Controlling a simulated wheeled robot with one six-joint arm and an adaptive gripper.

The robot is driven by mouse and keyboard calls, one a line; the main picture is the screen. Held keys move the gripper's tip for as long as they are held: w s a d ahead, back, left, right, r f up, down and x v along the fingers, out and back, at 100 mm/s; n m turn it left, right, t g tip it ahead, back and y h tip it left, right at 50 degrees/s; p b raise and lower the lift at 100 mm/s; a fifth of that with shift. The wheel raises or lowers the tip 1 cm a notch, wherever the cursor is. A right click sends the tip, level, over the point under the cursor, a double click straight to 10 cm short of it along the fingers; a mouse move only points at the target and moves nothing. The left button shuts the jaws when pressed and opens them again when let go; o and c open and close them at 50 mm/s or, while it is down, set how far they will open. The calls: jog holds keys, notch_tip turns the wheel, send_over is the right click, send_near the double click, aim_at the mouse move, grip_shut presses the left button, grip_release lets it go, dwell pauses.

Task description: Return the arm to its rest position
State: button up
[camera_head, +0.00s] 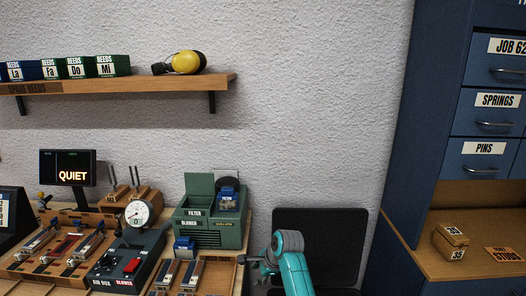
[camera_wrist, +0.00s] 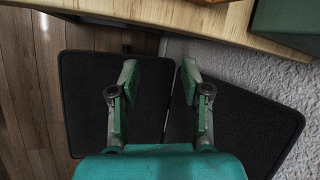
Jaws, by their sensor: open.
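My teal arm shows at the bottom middle of the head view, in front of a black padded panel (camera_head: 330,222). My gripper (camera_wrist: 160,78) is in the wrist view, its two green fingers spread apart with nothing between them. Behind the fingers are dark panels (camera_wrist: 240,125) and a wood-plank floor (camera_wrist: 28,95). The edge of a wooden bench (camera_wrist: 190,16) runs across the top of the wrist view, beyond the fingertips. I see no contact between the fingers and the bench.
The bench holds a green filter-blower box (camera_head: 212,222), a gauge unit (camera_head: 128,262), a screen reading QUIET (camera_head: 68,168) and wooden reed fixtures (camera_head: 50,250). A blue cabinet (camera_head: 425,125) stands at right.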

jog(key=s+d+f+n+t, duration=0.1)
jog(key=s+d+f, duration=0.2)
jog(key=s+f, duration=0.25)
jog(key=s+d+f+n+t+h, duration=0.1)
jog(key=s+d+f, duration=0.1)
jog(key=s+f, duration=0.3)
jog(key=s+d+f+n+t, duration=0.1)
jog(key=s+d+f, duration=0.25)
jog(key=f, duration=0.35)
jog(key=s+d+f+n+t+h, duration=0.1)
jog(key=s+d+f+n, duration=0.15)
jog(key=s, duration=0.75)
jog(key=s+d+f+n+t, duration=0.1)
jog(key=s+d+f+t, duration=0.15)
jog(key=s, duration=0.65)
jog(key=s+d+r+n+t+h, duration=0.1)
jog(key=s+d+r+n, duration=0.2)
jog(key=s, duration=0.6)
jog(key=s+d+r+n+t+h, duration=0.1)
jog(key=s+d+r, duration=0.1)
jog(key=s+r, duration=0.6)
jog(key=s+d+r+n+t, duration=0.1)
jog(key=s+r+n, duration=0.3)
jog(key=s+r, duration=1)
jog(key=shift+s+d+r+n+t, duration=0.3)
jog(key=shift+r+n+t, duration=0.05)
jog(key=shift+r+t, duration=0.35)
